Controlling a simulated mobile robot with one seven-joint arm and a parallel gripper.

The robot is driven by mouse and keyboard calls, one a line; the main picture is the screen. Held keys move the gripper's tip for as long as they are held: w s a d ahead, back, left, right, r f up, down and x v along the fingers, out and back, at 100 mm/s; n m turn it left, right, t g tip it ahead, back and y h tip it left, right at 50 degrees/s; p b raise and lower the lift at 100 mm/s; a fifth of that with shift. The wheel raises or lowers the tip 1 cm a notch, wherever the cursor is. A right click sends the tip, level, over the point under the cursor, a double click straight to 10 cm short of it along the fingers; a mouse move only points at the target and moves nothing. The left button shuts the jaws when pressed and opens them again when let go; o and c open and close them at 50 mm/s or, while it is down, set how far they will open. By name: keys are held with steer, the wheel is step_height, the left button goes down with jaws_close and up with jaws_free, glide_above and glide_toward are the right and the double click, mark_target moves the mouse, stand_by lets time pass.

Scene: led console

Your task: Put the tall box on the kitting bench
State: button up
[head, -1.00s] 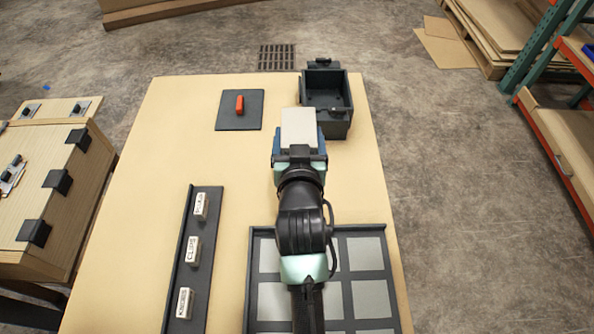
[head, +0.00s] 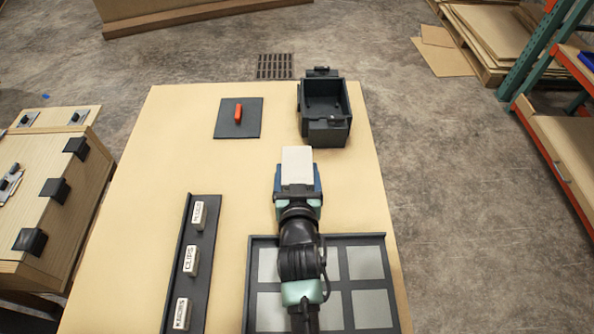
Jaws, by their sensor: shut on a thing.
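My gripper (head: 297,180) is over the middle of a tan-topped bench (head: 160,160), which I take to be the kitting bench. It is shut on a pale, off-white box (head: 297,160), with blue finger parts on both sides of it. The box's pale top shows beyond the gripper. Its lower part is hidden, and I cannot tell whether it touches the bench top.
A dark open bin (head: 324,105) stands at the back right, and a dark plate with a red handle (head: 238,114) lies left of it. A rack of labelled blocks (head: 191,260) and a gridded tray (head: 363,262) are in front. A wooden cabinet (head: 50,190) stands left.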

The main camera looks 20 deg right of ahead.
steer(key=o, duration=1.5)
steer(key=shift+o, duration=0.2)
steer(key=shift+r, duration=0.1)
steer(key=v, duration=1.2)
steer(key=shift+r, duration=0.1)
